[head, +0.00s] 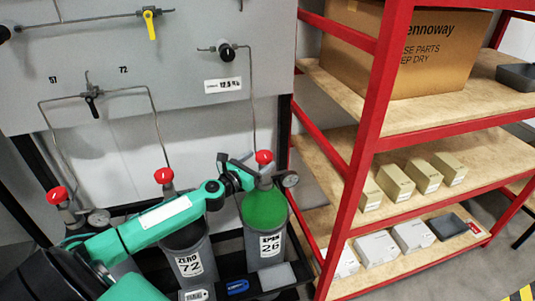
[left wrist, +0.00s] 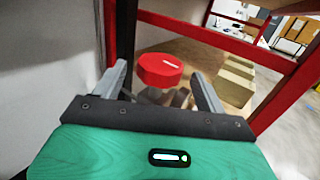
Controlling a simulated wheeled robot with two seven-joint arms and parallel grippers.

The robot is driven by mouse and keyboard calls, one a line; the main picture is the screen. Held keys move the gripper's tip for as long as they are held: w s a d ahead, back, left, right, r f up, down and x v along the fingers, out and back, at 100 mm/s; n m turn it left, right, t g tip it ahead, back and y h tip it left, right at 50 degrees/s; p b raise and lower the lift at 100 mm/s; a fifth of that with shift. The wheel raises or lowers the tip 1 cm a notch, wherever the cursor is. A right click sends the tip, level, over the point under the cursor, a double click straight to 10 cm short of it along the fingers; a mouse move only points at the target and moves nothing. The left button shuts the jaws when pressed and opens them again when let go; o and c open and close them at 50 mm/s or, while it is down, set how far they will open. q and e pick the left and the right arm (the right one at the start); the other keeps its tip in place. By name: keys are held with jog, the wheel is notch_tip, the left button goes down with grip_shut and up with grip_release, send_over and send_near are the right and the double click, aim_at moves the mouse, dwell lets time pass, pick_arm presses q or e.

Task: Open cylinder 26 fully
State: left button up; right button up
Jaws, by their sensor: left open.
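Cylinder 26 (head: 264,210) stands at the right of the row, with a bright green shoulder and a grey sleeve labelled 26. Its red valve knob (head: 264,157) is on top, with a gauge (head: 290,179) on its right side. My left gripper (head: 243,163) is at the knob, reaching in from the left. In the left wrist view the red knob (left wrist: 160,71) shows between the two open fingers, with visible gaps on both sides. Whether the fingers touch it cannot be told. The knob's lower part and stem are partly hidden. My right gripper is not in view.
Cylinder 72 (head: 189,262) stands left of cylinder 26, with its red knob (head: 163,176); another red knob (head: 57,195) is further left. Thin pipes run up the grey panel (head: 180,60) behind. A red-framed shelf (head: 362,140) with boxes stands close on the right.

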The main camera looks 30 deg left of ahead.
aim_at(267, 154)
pick_arm(q)
jog(key=w, duration=0.3)
jog(key=shift+w+d, duration=0.3)
jog(key=shift+w, duration=0.7)
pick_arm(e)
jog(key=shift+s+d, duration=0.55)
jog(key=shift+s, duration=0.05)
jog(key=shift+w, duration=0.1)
